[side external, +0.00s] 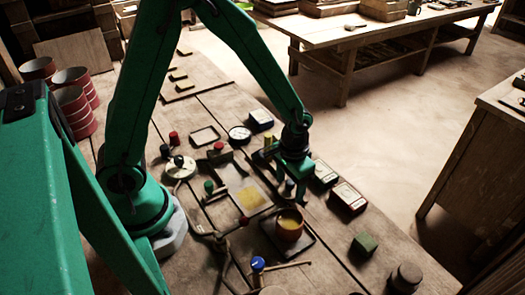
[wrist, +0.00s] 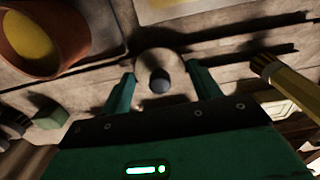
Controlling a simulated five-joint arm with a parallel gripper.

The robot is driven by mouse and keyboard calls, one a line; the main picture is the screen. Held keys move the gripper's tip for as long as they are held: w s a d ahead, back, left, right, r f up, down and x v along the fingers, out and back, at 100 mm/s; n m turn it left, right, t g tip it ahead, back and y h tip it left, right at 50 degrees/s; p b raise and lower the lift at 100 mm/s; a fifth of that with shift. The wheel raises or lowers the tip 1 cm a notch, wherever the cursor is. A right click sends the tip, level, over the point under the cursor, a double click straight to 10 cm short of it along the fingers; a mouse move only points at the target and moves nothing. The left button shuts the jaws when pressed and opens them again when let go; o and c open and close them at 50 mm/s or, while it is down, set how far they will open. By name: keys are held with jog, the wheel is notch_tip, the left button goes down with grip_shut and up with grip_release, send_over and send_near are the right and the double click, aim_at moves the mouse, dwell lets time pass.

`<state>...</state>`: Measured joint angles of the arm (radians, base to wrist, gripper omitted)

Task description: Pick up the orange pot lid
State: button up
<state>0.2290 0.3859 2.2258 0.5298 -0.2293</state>
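My gripper (side external: 290,190) points down over the bench, just behind an orange-brown pot (side external: 289,224) with yellow inside. The pot also shows at upper left in the wrist view (wrist: 72,42). In the wrist view my gripper (wrist: 162,82) is open. A small pale round piece with a dark blue-grey knob (wrist: 159,80) shows between its fingers, with a gap on each side. I cannot tell whether this piece is the orange pot lid; no lid of clearly orange colour shows. The knob (side external: 289,184) shows darkly between the fingers in the side view.
The pot stands on a dark tray (side external: 268,228). A yellow-handled brush (wrist: 285,90) is right of my gripper in the wrist view. A green block (side external: 364,244), small tins (side external: 347,198) and a blue-knobbed tool (side external: 258,264) are nearby. Several red pots (side external: 75,112) stand at left.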

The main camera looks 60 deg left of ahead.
aim_at(290, 184)
jog(key=c, duration=0.5)
jog(key=shift+c, duration=0.2)
jog(key=shift+r, duration=0.1)
jog(key=shift+r, duration=0.7)
jog(key=r, duration=0.3)
jog(key=shift+s+d, duration=0.15)
jog(key=shift+d, duration=0.05)
jog(key=s+d+r, duration=0.6)
jog(key=s+d, duration=0.2)
jog(key=shift+r, duration=0.25)
jog(key=shift+w, duration=0.1)
jog(key=shift+w+d+r+n, duration=0.25)
jog(key=shift+n, duration=0.4)
jog(key=shift+w+d+r+n, duration=0.2)
jog(key=shift+w+d+n, duration=0.05)
jog(key=shift+n, duration=0.4)
